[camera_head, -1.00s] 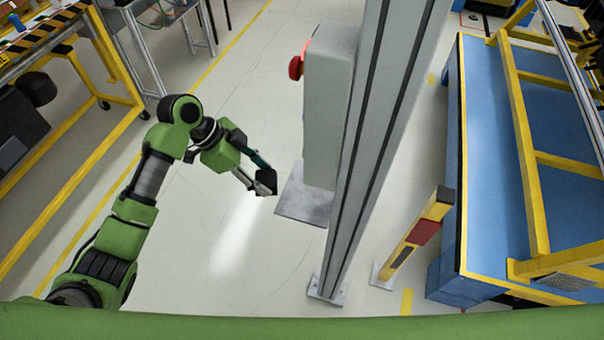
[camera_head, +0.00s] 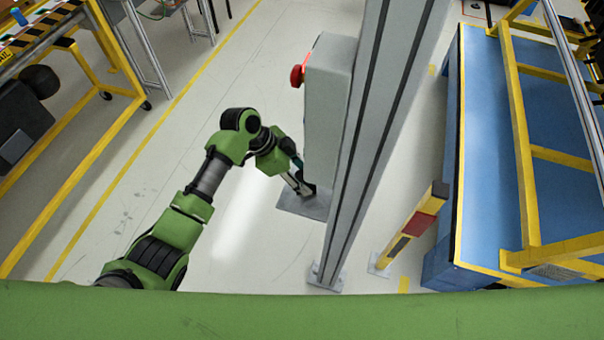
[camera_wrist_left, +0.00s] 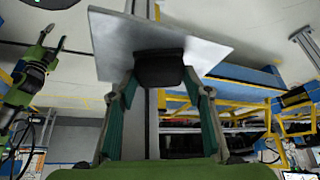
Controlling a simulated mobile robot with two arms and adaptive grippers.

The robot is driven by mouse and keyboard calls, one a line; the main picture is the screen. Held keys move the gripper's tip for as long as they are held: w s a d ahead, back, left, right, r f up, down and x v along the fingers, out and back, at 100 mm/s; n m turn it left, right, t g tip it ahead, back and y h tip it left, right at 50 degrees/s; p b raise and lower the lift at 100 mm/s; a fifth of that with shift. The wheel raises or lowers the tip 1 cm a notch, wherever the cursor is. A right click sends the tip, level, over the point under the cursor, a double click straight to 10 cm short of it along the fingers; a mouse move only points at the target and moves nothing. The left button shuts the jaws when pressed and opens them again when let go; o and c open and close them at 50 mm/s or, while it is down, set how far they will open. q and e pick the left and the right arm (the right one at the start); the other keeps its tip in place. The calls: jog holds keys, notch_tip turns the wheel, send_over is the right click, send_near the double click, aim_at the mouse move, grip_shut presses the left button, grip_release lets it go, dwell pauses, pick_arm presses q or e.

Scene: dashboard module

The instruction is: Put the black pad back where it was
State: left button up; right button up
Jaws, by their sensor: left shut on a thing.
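The black pad (camera_wrist_left: 158,68) is between the fingertips of my left gripper (camera_head: 299,186), which is shut on it. In the wrist view the pad overlaps the near edge of a flat grey metal plate (camera_wrist_left: 120,40). I cannot tell whether it touches the plate. In the head view the plate (camera_head: 318,207) sticks out below the grey box on the post, and the gripper is at its upper left part. The pad is barely distinguishable from the fingertips there. My right gripper (camera_wrist_left: 54,36) shows at the left of the wrist view, fingers apart and empty.
Floor left of the post is clear.

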pick_arm(q)
jog(key=o, duration=1)
jog(key=b+v, duration=0.3)
jog(key=v, duration=0.9)
